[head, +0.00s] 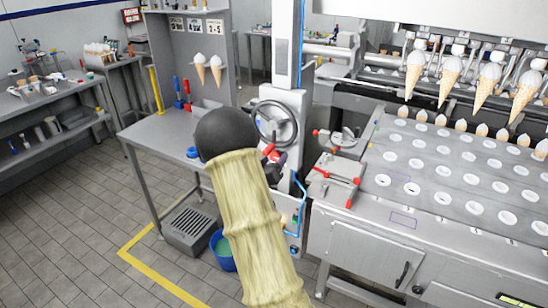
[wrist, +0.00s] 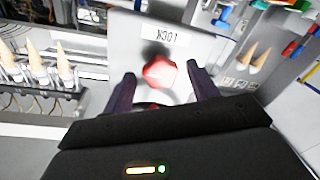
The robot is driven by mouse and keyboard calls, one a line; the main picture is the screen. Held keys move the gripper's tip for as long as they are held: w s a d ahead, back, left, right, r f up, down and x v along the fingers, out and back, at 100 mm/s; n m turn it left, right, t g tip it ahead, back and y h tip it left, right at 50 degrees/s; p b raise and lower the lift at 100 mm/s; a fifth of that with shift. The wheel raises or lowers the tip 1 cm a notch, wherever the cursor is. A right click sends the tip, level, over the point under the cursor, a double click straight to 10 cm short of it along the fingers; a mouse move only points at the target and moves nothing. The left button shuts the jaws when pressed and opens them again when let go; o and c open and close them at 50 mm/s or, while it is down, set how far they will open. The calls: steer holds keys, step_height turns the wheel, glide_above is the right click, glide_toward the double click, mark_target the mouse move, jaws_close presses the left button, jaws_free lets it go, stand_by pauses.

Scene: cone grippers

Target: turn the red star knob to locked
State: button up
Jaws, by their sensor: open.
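The red star knob (wrist: 160,71) shows in the wrist view, on a pale panel below a printed label (wrist: 161,37). A dark shadow lies on the panel around it. My gripper (wrist: 160,75) is open, with one dark finger on each side of the knob and visible space between the fingers and the knob. I cannot tell how far the fingertips are from the panel. In the head view my sleeved arm covers much of the machine front. A red part (head: 270,151) shows just right of the arm, by the dark gripper; the locked marking is not visible.
A handwheel (head: 276,121) stands just above the gripper area. A steel cone plate (head: 450,165) and a red-handled fixture (head: 336,178) are to the right. A grey side table (head: 155,132) is left; a blue bucket (head: 222,262) stands on the floor.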

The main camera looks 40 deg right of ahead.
steer(key=shift+w+d, duration=0.25)
steer(key=shift+d, duration=0.2)
steer(key=shift+c, duration=0.5)
steer(key=c, duration=0.9)
